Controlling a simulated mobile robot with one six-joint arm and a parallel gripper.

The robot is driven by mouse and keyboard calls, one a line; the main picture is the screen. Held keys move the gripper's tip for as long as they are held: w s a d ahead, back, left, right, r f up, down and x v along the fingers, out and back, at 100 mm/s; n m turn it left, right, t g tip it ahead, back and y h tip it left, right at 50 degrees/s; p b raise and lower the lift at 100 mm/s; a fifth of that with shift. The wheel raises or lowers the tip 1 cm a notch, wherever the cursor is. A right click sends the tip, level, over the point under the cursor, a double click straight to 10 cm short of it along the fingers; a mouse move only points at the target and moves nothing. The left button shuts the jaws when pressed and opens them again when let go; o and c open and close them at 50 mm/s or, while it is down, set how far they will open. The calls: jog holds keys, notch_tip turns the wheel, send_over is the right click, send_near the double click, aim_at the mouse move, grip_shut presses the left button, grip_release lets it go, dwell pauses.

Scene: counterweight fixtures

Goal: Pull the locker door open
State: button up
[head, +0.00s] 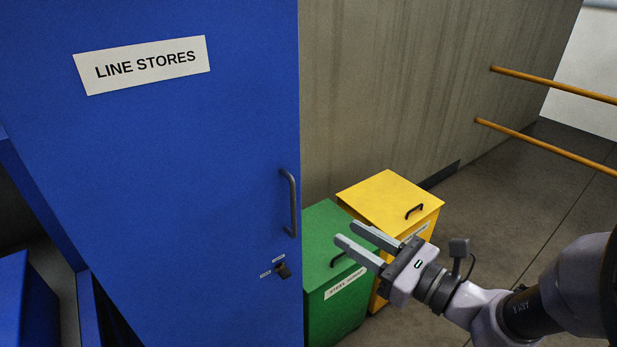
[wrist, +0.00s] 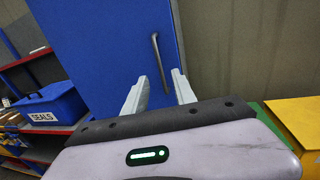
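The blue locker door (head: 180,170), labelled LINE STORES, fills the left of the head view; no gap shows along its handle-side edge. Its dark upright bar handle (head: 291,203) is near the right edge. A small dark latch or lock (head: 282,270) with tiny labels sits below it. My gripper (head: 346,232) is open and empty, to the right of the handle and apart from it, fingers pointing left. In the wrist view, the handle (wrist: 160,62) stands beyond and between the spread fingertips of my gripper (wrist: 161,78), against the blue door (wrist: 105,45).
A green bin (head: 325,235) and a yellow bin (head: 390,195) stand right of the locker, below and behind my gripper. Orange rails (head: 550,85) run along the back right. Shelves with a blue SEALS box (wrist: 50,105) are at left. Floor at right (head: 520,190) is clear.

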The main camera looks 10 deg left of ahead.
jog(key=x, duration=1)
jog(key=b+x, duration=0.1)
jog(key=x, duration=0.4)
jog(key=shift+s+a, duration=0.15)
jog(key=shift+a, duration=0.2)
grip_shut()
dwell(0.3)
